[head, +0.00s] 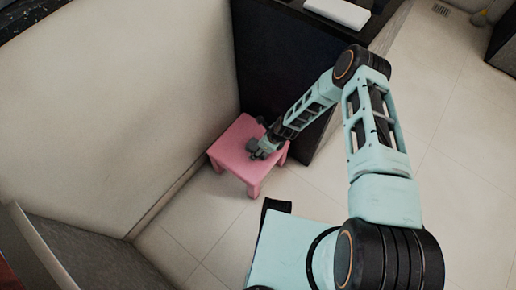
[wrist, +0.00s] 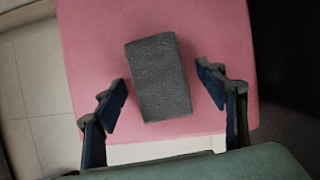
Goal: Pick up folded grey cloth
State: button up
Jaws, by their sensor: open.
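The folded grey cloth (wrist: 158,77) is a small dark grey block lying on the pink stool (wrist: 90,60). In the wrist view it lies slightly tilted, near the middle of the seat. My gripper (wrist: 165,93) is open, with one finger on each side of the cloth's near end and a gap on both sides. In the head view my gripper (head: 258,152) is over the pink stool (head: 228,152), and the cloth is hard to tell apart from the gripper there.
The stool stands in a corner between a pale wall (head: 110,100) and a dark cabinet (head: 280,75). A white flat object (head: 338,12) lies on the cabinet top. Tiled floor (head: 440,120) is clear at the right.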

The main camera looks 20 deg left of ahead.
dwell(0.3)
jog(key=c, duration=1.2)
jog(key=shift+c, duration=0.2)
jog(key=r+p, duration=0.1)
jog(key=r, duration=0.2)
jog(key=r+p, duration=0.1)
jog(key=shift+s+d+r+p, duration=0.15)
jog(key=shift+d+r+p, duration=0.1)
jog(key=shift+r+p, duration=0.05)
jog(key=s+d+r+p, duration=0.3)
jog(key=s+d+r, duration=0.5)
jog(key=s+d, duration=0.1)
jog(key=shift+s+d+r+p, duration=0.15)
jog(key=shift+d+r+p, duration=0.15)
jog(key=shift+r+p, duration=0.1)
